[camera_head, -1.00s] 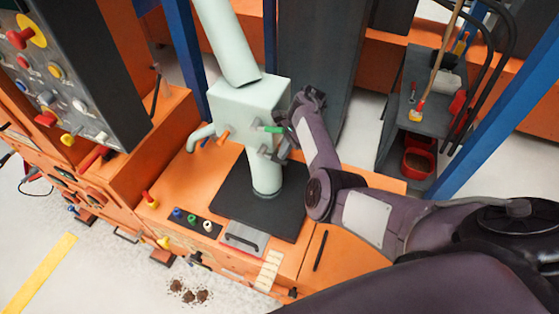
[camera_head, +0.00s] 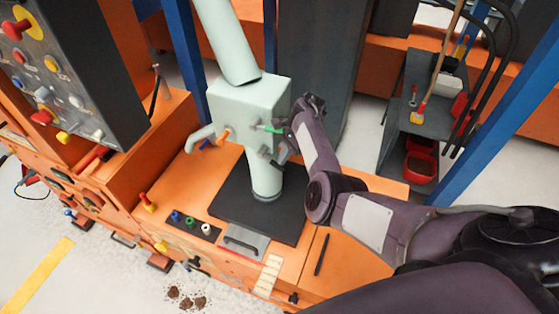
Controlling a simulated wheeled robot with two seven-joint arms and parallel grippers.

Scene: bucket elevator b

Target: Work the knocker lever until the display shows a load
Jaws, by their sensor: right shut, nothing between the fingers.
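A pale green machine housing (camera_head: 245,103) with a chute pipe stands on a black plate on the orange bench. A small lever with a green grip (camera_head: 269,127) sticks out at its right front. A lever with an orange grip (camera_head: 223,136) sits on its left front. I cannot tell for certain which of them is the knocker lever. My right gripper (camera_head: 274,152) is shut and empty, close beside the housing, just below the green grip; I cannot tell whether it touches. My left gripper is out of view. No readable display shows.
A control panel (camera_head: 75,70) with several knobs stands at the left. Small coloured buttons (camera_head: 191,222) and a grey hatch (camera_head: 243,242) lie at the bench front. Dark crumbs (camera_head: 186,298) lie on the floor. A grey cart (camera_head: 425,115) with red bins stands at the right.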

